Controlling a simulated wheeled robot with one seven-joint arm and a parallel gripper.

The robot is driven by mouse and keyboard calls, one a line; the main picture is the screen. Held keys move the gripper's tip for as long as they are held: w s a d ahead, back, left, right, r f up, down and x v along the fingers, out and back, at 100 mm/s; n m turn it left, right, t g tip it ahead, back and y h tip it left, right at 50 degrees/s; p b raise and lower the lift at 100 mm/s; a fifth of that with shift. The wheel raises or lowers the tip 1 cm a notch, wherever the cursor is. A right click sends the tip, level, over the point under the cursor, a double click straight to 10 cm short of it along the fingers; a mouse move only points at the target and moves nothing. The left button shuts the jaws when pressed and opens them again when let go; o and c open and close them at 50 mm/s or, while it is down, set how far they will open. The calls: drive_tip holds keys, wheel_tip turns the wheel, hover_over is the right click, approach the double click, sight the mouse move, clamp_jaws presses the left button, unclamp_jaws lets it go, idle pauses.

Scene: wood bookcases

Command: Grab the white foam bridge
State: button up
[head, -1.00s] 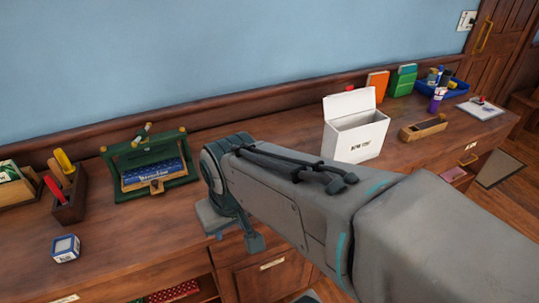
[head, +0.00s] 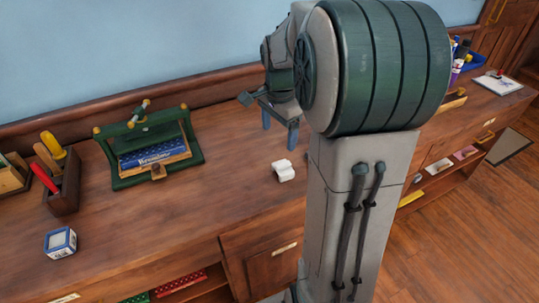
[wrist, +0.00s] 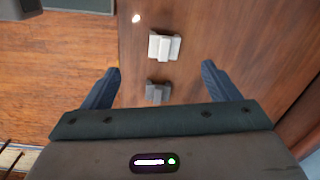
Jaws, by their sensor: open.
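The white foam bridge (head: 284,171) is a small white notched block on the wooden counter, near its front edge, left of my arm in the head view. In the wrist view, a pale block that looks like it (wrist: 164,46) lies ahead of and between the fingertips. My gripper (head: 280,127) is open, with two blue fingers pointing down above and behind the bridge. The fingers are apart from it.
A small dark grey block (wrist: 157,92) shows nearer my palm.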

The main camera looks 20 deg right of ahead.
drive_tip(key=w+d+f+m, duration=0.2)
hover_over(283, 164)
drive_tip(key=f, duration=0.8)
drive_tip(key=shift+w+a+f+b, duration=0.1)
drive_tip(key=shift+a+b, duration=0.1)
drive_tip(key=shift+b, duration=0.15)
drive_tip(key=shift+d+f, duration=0.2)
drive_tip(key=shift+f, duration=2.55)
drive_tip(key=c, duration=1.1)
drive_tip(key=shift+o, duration=0.2)
drive_tip(key=shift+r, duration=0.15)
